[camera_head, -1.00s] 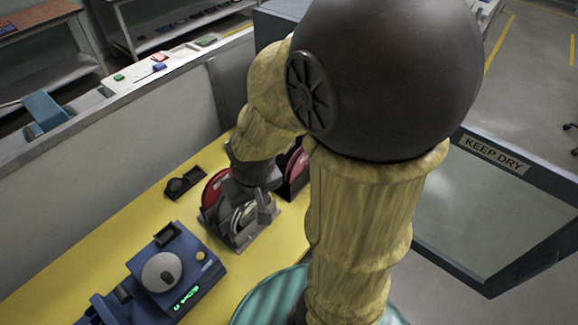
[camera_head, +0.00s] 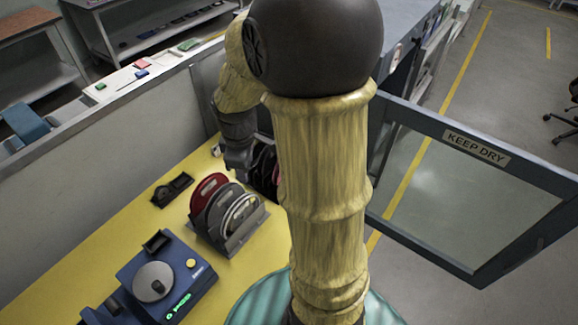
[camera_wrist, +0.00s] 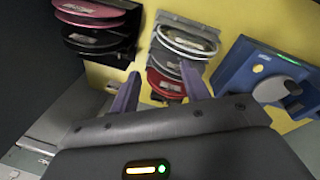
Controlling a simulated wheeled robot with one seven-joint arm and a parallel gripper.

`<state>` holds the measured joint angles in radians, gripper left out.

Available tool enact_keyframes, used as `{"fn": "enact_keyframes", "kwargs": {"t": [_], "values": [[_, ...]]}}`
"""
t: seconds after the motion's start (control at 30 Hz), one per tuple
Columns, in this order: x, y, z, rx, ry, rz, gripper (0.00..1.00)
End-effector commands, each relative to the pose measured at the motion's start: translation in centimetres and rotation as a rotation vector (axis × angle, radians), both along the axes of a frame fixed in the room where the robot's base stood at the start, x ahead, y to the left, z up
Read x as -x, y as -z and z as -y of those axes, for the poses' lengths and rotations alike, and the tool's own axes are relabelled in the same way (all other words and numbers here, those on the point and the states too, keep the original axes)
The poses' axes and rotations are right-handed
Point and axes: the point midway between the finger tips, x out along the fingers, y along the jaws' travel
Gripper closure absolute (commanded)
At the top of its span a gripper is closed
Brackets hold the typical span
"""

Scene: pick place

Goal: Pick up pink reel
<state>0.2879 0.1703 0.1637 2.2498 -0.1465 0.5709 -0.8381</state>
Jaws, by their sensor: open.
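My gripper (camera_wrist: 160,69) is open and empty. In the head view the fingers are hidden behind my wrist.
A grey rack (camera_head: 246,235) holds red, grey and white reels. A blue device (camera_head: 185,270) with a dial stands near it on the yellow table (camera_head: 75,262). A small black holder (camera_head: 172,189) lies behind. A grey wall borders the left side.

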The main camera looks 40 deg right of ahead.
Motion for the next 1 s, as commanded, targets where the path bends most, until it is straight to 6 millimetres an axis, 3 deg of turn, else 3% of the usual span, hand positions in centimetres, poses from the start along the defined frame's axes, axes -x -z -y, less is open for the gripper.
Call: {"fn": "enact_keyframes", "kwargs": {"t": [0.3,0.5,0.6,1.0], "values": [[-4.5,-1.5,7.2,0.112,-0.576,-0.11,0.54],[-6.1,-2.4,12.0,0.154,-0.903,-0.175,0.54],[-6.5,-2.7,13.5,0.164,-1.006,-0.194,0.54],[-6.6,-2.8,14.1,0.17,-1.064,-0.205,0.54]]}}
